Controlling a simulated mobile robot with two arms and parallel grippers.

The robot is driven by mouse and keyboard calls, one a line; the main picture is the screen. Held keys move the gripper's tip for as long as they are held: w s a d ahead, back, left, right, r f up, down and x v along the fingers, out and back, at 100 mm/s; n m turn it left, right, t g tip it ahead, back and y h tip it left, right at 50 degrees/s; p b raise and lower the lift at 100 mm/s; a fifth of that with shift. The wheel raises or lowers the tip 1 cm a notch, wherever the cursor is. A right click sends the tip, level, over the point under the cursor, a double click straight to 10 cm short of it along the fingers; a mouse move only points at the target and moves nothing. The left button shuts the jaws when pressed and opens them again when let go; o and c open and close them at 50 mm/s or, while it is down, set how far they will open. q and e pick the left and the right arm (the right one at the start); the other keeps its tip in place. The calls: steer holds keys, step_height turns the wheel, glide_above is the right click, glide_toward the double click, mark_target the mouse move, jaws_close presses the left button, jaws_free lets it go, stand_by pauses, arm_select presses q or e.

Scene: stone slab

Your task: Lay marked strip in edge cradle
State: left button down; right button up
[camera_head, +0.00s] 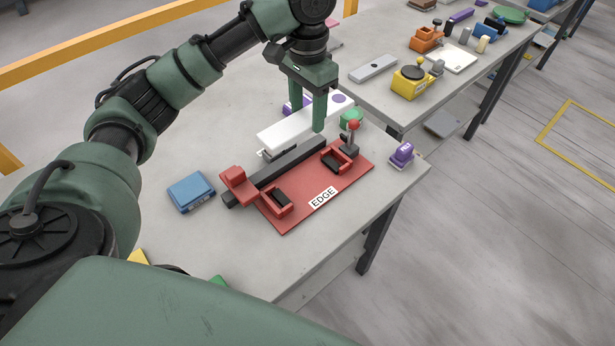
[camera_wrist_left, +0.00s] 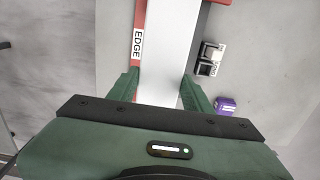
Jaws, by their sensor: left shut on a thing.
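The marked strip (camera_head: 283,127) is a long white bar with a purple dot near its far right end. My left gripper (camera_head: 306,117) points down and is shut on the strip, a finger on each side. The left wrist view also shows the strip (camera_wrist_left: 168,45) between the fingers (camera_wrist_left: 160,92). The edge cradle (camera_head: 318,190) is a red base labelled EDGE, with a dark bar, two red clamps and a red-knobbed lever. The strip appears above and behind the dark bar; its exact height is unclear. Its underside is hidden. My right gripper is not in view.
A green round thing (camera_head: 351,119) is behind the lever. A second bench (camera_head: 375,40) behind holds a yellow device (camera_head: 412,82).

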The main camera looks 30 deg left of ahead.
arm_select(q)
step_height(320, 180, down, 19)
steer(key=shift+f+p, duration=0.15)
steer(key=shift+p, duration=0.85)
steer(key=c, duration=0.6)
jaws_free()
steer(key=shift+f, duration=0.1)
steer(key=shift+c, duration=0.2)
step_height(320, 180, up, 12)
steer(key=b, duration=0.2)
steer(key=shift+s+d, duration=0.1)
